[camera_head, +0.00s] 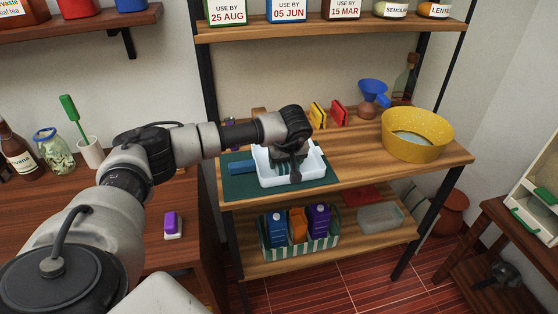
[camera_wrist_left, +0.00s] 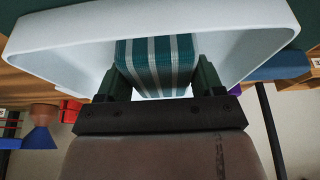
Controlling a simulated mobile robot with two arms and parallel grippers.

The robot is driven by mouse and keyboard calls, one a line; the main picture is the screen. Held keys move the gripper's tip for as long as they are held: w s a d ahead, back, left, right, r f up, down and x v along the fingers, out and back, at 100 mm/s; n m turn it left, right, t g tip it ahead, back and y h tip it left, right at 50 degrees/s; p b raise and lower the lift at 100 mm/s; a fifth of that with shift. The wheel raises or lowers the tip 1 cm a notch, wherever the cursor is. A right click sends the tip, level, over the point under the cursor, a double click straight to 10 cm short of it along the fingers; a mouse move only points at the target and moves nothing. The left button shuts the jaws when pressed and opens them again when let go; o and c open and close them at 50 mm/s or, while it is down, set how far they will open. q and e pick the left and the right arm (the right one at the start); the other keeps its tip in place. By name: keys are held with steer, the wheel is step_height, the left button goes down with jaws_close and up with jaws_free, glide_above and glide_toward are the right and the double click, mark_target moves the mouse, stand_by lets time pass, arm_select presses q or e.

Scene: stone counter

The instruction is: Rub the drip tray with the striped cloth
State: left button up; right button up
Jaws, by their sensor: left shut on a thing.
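The drip tray (camera_head: 308,174) is a white, open tray on a dark green mat (camera_head: 233,185) on the wooden shelf. My left gripper (camera_head: 293,172) reaches down into the tray. In the left wrist view the gripper (camera_wrist_left: 158,85) is shut on the striped cloth (camera_wrist_left: 157,62), a teal pad with pale stripes, held between its fingers. The cloth is inside the tray (camera_wrist_left: 70,33), against or close to its floor; I cannot tell if it touches. In the head view the cloth is mostly hidden by the gripper. My right gripper is not in view.
A blue object (camera_head: 242,167) lies on the mat left of the tray. A yellow bowl (camera_head: 417,140) stands at the shelf's right. Bare shelf lies between tray and bowl.

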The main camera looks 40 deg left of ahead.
arm_select(q)
steer(key=shift+w+d+r, duration=0.1)
steer(key=shift+w+d, duration=0.35)
steer(key=shift+w, duration=0.05)
steer(key=shift+r, duration=0.1)
step_height(320, 180, up, 9)
steer(key=p, duration=0.6)
steer(key=shift+r, duration=0.1)
